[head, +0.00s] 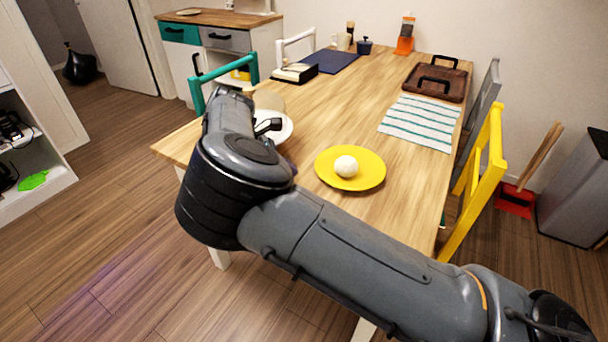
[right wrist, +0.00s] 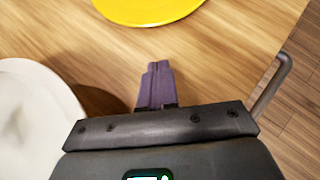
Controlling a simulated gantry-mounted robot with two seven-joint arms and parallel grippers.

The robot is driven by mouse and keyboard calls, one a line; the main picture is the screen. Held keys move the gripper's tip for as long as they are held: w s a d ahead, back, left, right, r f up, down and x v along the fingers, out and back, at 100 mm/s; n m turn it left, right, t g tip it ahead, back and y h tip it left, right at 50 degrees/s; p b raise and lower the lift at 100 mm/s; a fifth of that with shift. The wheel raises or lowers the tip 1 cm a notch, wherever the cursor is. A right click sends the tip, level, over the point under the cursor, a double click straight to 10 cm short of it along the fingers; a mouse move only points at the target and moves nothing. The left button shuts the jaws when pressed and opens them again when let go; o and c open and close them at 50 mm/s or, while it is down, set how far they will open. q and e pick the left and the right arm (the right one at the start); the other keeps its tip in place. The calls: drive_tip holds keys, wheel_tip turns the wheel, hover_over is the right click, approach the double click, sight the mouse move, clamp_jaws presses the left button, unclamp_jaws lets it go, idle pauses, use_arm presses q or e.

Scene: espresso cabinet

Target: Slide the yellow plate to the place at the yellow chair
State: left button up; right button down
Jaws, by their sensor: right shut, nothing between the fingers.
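The yellow plate (head: 327,172) lies flat on the wooden table near its front edge, with a round white item (head: 346,166) on it. The yellow chair (head: 478,190) stands at the table's right side. My right gripper (right wrist: 155,85) is shut and empty, its purple fingers pointing at the near rim of the yellow plate (right wrist: 150,12), with a gap of bare wood between. In the head view my right arm hides most of that gripper. It lies left of the plate, between it and a white dish (head: 286,132). My left gripper is not in view.
The white dish also shows at the left in the right wrist view (right wrist: 35,115). A striped mat (head: 420,122) and brown tray (head: 440,80) lie further back on the right. The wood between yellow plate and yellow chair is clear. A teal chair (head: 225,75) stands left.

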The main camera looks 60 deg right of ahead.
drive_tip(key=shift+s+d+f+b, duration=0.2)
drive_tip(key=shift+s+d+b, duration=0.3)
drive_tip(key=shift+s+d, duration=0.15)
drive_tip(key=shift+s+d+f+b, duration=0.2)
drive_tip(key=shift+s+d+b, duration=0.3)
drive_tip(key=shift+s, duration=0.1)
drive_tip(key=shift+s+d+r, duration=0.2)
drive_tip(key=shift+s+d, duration=0.2)
